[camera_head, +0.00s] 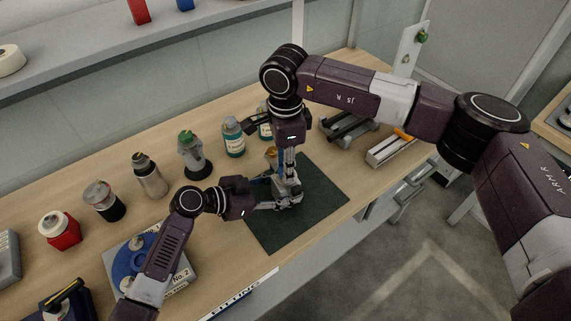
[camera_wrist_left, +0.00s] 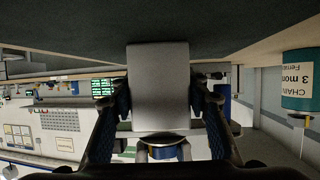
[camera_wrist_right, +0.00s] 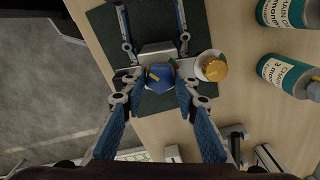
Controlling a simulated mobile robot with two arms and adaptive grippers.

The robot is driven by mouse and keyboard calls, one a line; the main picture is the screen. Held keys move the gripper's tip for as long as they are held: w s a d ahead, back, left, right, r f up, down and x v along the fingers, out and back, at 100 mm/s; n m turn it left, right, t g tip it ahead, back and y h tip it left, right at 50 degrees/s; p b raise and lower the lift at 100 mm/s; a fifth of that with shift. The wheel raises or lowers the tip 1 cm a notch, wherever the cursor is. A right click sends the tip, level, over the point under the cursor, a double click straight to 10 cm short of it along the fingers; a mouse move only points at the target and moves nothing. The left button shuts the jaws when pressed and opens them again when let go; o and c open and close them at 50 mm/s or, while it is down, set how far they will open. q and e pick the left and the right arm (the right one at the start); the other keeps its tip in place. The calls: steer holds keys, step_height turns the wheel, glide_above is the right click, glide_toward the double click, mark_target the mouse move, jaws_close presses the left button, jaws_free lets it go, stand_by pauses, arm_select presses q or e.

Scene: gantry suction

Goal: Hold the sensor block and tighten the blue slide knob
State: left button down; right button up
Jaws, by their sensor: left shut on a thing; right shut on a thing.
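The grey sensor block (camera_wrist_left: 158,88) fills the middle of the left wrist view, between the two fingers of my left gripper (camera_wrist_left: 158,100), which is shut on it. The block also shows in the right wrist view (camera_wrist_right: 156,51), over the dark green mat (camera_wrist_right: 104,22). My right gripper (camera_wrist_right: 160,82) points down from above and is shut on the blue slide knob (camera_wrist_right: 160,75), beside the block. In the head view both grippers meet over the mat (camera_head: 318,190), and my right gripper (camera_head: 287,178) partly hides the block and knob.
An orange knob on a pale round part (camera_wrist_right: 212,67) sits close beside my right gripper. Teal-labelled bottles (camera_head: 233,138) stand behind the mat. The mat's right part is clear.

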arm_select(q)
steer(key=shift+s, duration=0.1)
arm_select(e)
steer(key=shift+m, duration=0.7)
steer(key=o, duration=0.9)
arm_select(q)
steer(key=shift+f, duration=0.1)
arm_select(e)
step_height(320, 180, up, 12)
